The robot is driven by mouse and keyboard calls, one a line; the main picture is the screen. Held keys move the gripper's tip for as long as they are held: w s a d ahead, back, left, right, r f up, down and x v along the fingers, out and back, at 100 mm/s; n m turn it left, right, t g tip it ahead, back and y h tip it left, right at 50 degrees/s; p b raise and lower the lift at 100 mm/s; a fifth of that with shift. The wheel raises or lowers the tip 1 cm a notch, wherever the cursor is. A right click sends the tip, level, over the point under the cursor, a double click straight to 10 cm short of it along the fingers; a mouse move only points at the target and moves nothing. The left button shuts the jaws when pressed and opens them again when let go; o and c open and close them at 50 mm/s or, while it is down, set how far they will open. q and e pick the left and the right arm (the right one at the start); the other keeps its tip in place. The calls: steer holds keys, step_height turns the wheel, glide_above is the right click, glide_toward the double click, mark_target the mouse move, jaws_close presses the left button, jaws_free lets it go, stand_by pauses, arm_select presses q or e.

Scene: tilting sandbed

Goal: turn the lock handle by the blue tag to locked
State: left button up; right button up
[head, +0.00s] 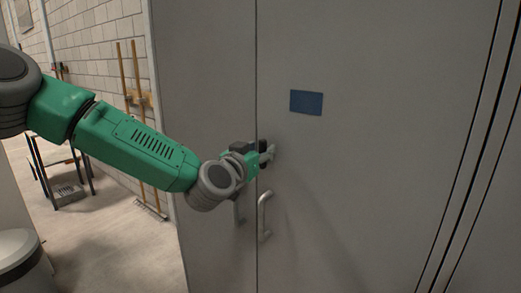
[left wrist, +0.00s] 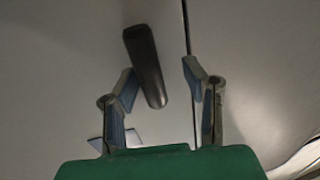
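The blue tag (head: 306,102) is a flat rectangle on the grey cabinet door, right of the door seam. My left gripper (head: 267,156) is at the door, below and left of the tag, close to the seam. The left wrist view shows its two fingers (left wrist: 159,78) spread apart. A dark, slightly tilted lock handle (left wrist: 145,62) has its lower end between them, nearer the left finger. I see no clear grip on it. In the head view the gripper hides the handle. My right gripper is out of view.
Two vertical pull handles sit just below my left gripper, one on the right door (head: 264,216) and one on the left door (head: 238,209). Open floor (head: 130,245) lies left of the cabinet, with a dark table frame (head: 55,165) and a brick wall behind.

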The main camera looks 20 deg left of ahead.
arm_select(q)
steer(key=shift+a, duration=0.1)
steer(key=c, duration=0.6)
steer(key=shift+d, duration=0.35)
jaws_close()
steer(key=shift+s+d+r, duration=0.1)
steer(key=shift+d, duration=0.15)
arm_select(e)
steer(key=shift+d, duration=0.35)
arm_select(q)
steer(key=shift+a, duration=0.3)
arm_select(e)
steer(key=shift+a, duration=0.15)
arm_select(q)
steer(key=shift+d+n, duration=0.1)
steer(key=shift+n, duration=0.3)
